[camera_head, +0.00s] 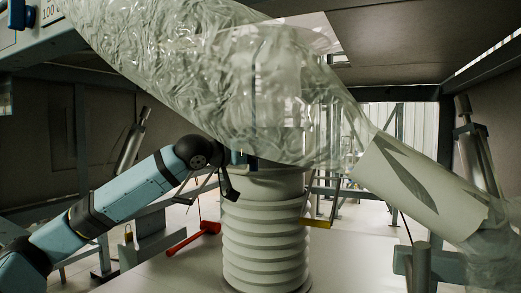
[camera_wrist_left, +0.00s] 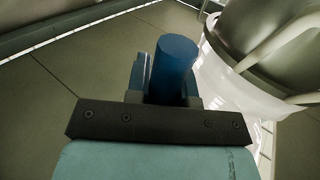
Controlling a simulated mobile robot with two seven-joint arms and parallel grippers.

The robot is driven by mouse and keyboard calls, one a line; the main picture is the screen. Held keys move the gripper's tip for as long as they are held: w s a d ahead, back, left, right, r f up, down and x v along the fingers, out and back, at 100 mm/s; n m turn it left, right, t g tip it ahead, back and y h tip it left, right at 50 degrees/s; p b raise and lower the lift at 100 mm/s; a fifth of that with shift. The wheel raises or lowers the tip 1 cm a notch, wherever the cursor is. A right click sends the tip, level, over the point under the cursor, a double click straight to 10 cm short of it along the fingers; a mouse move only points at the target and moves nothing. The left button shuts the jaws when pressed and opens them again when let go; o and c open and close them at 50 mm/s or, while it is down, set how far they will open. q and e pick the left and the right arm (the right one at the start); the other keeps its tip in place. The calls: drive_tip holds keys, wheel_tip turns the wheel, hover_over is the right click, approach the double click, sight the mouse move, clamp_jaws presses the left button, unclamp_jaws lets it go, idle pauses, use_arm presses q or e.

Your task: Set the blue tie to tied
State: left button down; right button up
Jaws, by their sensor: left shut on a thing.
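The blue tie shows in the left wrist view as a blue cylinder (camera_wrist_left: 174,62) between the fingers of my left gripper (camera_wrist_left: 165,92). My left gripper also shows in the head view (camera_head: 226,180), at the left side of the top of the white ribbed spout (camera_head: 266,225). It is shut on the blue tie, of which only a small blue part (camera_head: 238,157) shows there. The large clear plastic bag (camera_head: 190,70) hangs across the head view just above the spout and hides part of this area. My right gripper is not in view.
A red-handled tool (camera_head: 193,238) lies left of the spout. Dark metal posts and panels surround the space. A yellow piece (camera_head: 316,223) is right of the spout. Pale floor shows lower left.

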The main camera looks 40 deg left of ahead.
use_arm(q)
drive_tip(key=c, duration=1.1)
unclamp_jaws()
drive_tip(key=shift+a+r, duration=0.1)
drive_tip(key=shift+r, duration=0.25)
drive_tip(key=shift+o, duration=0.7)
drive_tip(key=shift+f, duration=0.1)
drive_tip(key=shift+s+a+f+b, duration=0.15)
drive_tip(key=shift+s+f+b, duration=0.1)
drive_tip(key=shift+s+b, duration=0.2)
drive_tip(key=b+v, duration=0.7)
drive_tip(key=v, duration=0.6)
drive_tip(key=shift+r+b, duration=0.3)
